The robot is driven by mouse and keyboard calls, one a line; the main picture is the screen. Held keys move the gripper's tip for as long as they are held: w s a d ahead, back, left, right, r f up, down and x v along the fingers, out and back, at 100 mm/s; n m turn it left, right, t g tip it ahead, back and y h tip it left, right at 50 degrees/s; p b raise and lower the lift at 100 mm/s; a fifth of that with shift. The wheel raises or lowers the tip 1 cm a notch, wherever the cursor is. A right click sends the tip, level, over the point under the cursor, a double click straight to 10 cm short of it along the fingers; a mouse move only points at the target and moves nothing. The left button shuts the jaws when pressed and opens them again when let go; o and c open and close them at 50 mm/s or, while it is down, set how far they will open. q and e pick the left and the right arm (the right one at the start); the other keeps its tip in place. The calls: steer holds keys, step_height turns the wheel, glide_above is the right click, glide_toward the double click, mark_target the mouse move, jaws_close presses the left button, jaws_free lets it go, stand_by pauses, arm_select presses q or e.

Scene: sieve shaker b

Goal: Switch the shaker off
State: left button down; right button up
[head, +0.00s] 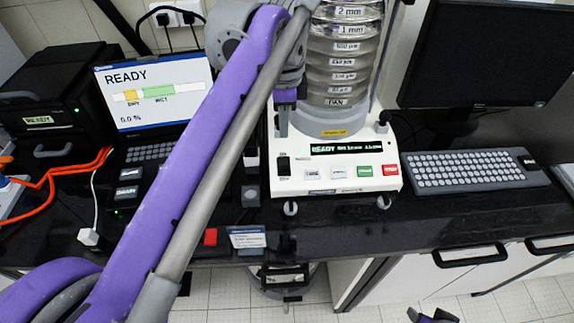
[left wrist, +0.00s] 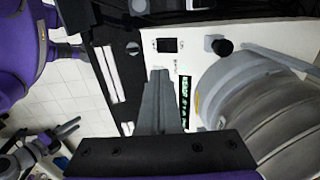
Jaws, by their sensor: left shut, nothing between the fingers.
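The sieve shaker has a white base (head: 390,160) carrying a tall stack of sieves (head: 345,60). A black rocker switch (head: 284,165) sits at the left of its front panel; the switch also shows in the left wrist view (left wrist: 167,45). The panel display (head: 350,149) is lit and reads READY. My left gripper (head: 283,132) is shut and empty, pointing down above the left part of the base, just behind the switch in the picture. Its fingers (left wrist: 160,115) hide part of the panel in the left wrist view. My right gripper (head: 432,316) is partly in view at the bottom edge, away from the shaker.
A laptop (head: 155,90) reading READY stands to the left. A monitor (head: 480,55) and keyboard (head: 475,170) are to the right. A red button (head: 210,237) and a small sign (head: 247,237) are at the counter's front edge. Orange cables (head: 60,170) lie far left.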

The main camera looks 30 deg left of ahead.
arm_select(q)
steer(key=shift+w+a+r, duration=0.1)
glide_toward(284, 169)
step_height(284, 169, down, 7)
steer(key=shift+w+a+r+b, duration=0.1)
steer(key=shift+a+b, duration=0.05)
steer(key=shift+b, duration=0.3)
stand_by(0.4)
steer(key=shift+f+t, duration=0.3)
steer(key=shift+f, duration=0.05)
steer(key=shift+r, duration=0.1)
